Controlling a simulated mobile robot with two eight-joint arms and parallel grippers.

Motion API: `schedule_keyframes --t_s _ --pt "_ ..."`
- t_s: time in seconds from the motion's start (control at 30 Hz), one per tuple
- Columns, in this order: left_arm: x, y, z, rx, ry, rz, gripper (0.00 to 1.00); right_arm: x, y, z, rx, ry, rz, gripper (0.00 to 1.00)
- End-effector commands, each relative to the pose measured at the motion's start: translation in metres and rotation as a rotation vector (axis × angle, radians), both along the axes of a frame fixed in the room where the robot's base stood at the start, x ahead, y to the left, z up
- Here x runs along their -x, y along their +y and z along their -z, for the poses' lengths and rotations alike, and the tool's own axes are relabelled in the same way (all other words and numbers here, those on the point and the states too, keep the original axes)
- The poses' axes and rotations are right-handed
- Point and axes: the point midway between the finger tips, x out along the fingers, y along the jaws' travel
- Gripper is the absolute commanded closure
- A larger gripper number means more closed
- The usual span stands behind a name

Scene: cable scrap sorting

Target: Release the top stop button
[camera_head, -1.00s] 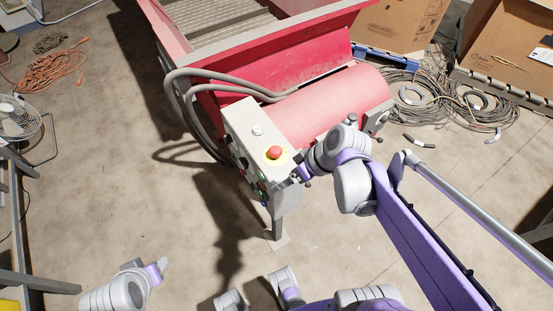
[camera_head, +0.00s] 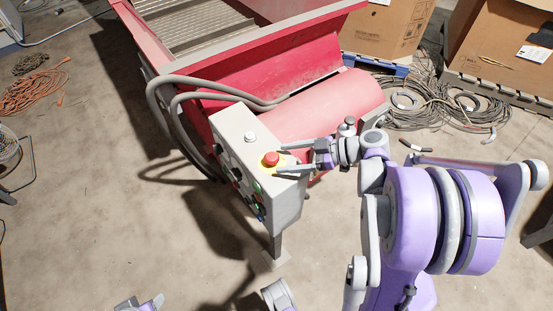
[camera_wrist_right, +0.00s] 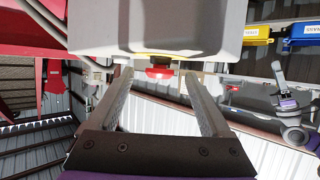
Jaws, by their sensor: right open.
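The top stop button (camera_head: 270,158) is a red mushroom head on a yellow base, on the top face of a grey control box (camera_head: 232,122). My right gripper (camera_head: 282,160) reaches in from the right, open, with one finger on each side of the button's right part. In the right wrist view the red button (camera_wrist_right: 158,73) shows between the spread fingers, near their tips, below the grey box in the picture. I cannot tell whether the fingers touch it. My left gripper (camera_head: 140,304) is partly cut off at the bottom edge, away from the box.
A white button (camera_head: 250,137) sits on the same top face, and several coloured controls line the box's side. Grey hoses (camera_head: 185,88) and a red machine (camera_head: 265,85) stand close behind. Cable coils (camera_head: 435,100) and cardboard boxes are at the upper right. The floor in front is clear.

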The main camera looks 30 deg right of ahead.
Motion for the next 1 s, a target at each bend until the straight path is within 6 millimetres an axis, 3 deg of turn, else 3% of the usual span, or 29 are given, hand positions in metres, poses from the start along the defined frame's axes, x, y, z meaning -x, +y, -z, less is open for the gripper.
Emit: schedule_keyframes --t_s 0.2,0.6,1.0 --pt "0.000 0.000 0.007 0.000 0.002 0.000 0.50 -0.017 0.020 0.012 -0.001 0.001 -0.001 0.18" --pt "0.000 0.000 0.007 0.000 0.003 0.000 0.50 -0.021 0.025 0.013 0.000 0.001 0.001 0.20" --pt "0.000 0.000 0.007 0.000 0.003 0.000 0.50 -0.021 0.024 0.013 0.000 0.001 0.001 0.92"
